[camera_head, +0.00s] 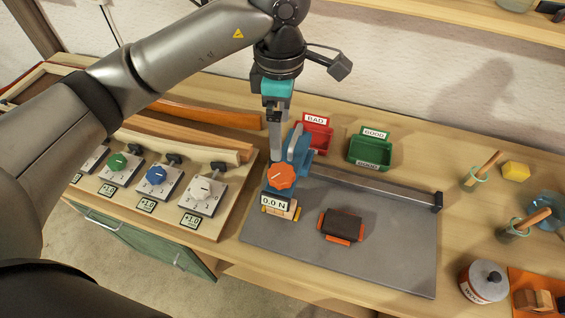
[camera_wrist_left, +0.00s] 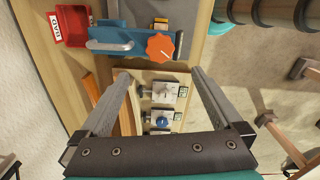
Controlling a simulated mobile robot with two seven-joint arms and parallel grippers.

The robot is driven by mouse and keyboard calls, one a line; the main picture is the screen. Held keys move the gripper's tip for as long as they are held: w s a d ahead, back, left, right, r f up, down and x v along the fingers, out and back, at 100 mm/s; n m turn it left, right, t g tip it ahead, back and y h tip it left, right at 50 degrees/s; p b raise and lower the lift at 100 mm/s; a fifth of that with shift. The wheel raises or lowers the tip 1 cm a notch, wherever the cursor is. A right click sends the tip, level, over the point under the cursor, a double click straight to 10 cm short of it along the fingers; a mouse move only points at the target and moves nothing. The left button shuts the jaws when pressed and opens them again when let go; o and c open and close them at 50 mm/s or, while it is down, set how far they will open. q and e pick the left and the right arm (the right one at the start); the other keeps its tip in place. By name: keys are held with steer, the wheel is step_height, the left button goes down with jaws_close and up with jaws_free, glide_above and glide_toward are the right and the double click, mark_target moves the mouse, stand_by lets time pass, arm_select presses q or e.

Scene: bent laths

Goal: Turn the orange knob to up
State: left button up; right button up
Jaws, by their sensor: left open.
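The orange knob (camera_head: 282,176) is a scalloped disc on the front of a blue fixture (camera_head: 299,152), above a display reading 0.0 N (camera_head: 274,201). In the left wrist view the knob (camera_wrist_left: 160,47) lies beyond my fingertips, with a pale pointer line slanting to the lower right. The knob's direction is hard to read in the head view. My left gripper (camera_head: 275,145) comes down from above beside the blue fixture. In the left wrist view my left gripper (camera_wrist_left: 161,73) is open with nothing between its fingers. My right gripper is not seen.
A board with white, blue and green knobs (camera_head: 205,193) lies left of the fixture. A metal rail (camera_head: 370,184) runs right over a grey plate (camera_head: 400,245), which bears a dark block (camera_head: 342,225). Red (camera_head: 318,138) and green (camera_head: 370,150) bins stand behind.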

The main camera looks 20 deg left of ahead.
mark_target(281, 172)
arm_select(q)
step_height(281, 172, down, 4)
steer(key=shift+s+r, duration=0.1)
step_height(281, 172, down, 9)
steer(key=shift+f+p, duration=0.1)
steer(key=shift+p, duration=0.55)
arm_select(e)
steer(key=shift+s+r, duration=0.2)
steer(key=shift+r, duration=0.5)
arm_select(q)
steer(key=shift+c, duration=0.4)
steer(key=c, duration=1.3)
steer(key=shift+o, duration=0.2)
